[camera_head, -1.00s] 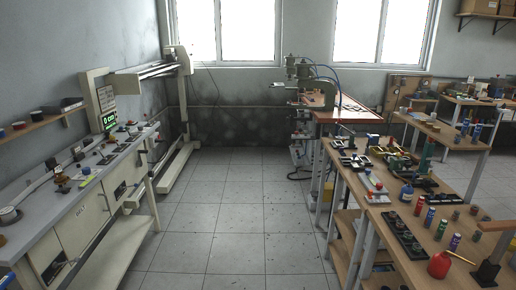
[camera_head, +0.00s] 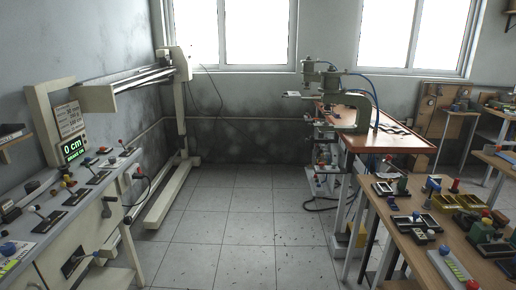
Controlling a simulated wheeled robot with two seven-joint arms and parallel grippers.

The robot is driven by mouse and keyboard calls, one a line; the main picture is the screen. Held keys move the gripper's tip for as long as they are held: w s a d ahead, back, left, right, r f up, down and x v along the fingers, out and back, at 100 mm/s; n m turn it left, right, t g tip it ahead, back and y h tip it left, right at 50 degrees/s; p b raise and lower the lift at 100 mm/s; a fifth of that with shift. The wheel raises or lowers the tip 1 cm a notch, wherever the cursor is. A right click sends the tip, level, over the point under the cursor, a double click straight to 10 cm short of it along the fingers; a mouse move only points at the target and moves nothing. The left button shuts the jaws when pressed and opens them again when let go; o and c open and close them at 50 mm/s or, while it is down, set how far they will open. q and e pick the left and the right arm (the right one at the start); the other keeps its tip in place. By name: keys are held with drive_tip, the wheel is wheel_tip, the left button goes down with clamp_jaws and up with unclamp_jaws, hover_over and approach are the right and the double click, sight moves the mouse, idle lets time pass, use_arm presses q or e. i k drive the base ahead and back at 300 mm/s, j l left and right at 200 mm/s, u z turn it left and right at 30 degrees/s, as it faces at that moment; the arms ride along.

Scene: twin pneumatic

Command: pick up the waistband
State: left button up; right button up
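I cannot make out a waistband for certain in the head view. The twin pneumatic press (camera_head: 340,105) stands ahead, right of centre, with blue hoses. Its orange-edged worktable (camera_head: 395,144) extends to the right and has small dark and pale flat items on it, too small to identify. Neither of my grippers is in view.
A grey control bench (camera_head: 60,225) with levers and a green display (camera_head: 74,147) runs along the left.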

sight(337, 116)
drive_tip(key=i+z, duration=0.1)
drive_tip(key=i, duration=1.75)
drive_tip(key=i+u, duration=0.15)
drive_tip(key=i, duration=1.75)
drive_tip(key=i+j+z, duration=0.35)
drive_tip(key=i, duration=0.2)
drive_tip(key=i+j+z, duration=0.3)
drive_tip(key=i, duration=0.25)
drive_tip(key=j, duration=0.1)
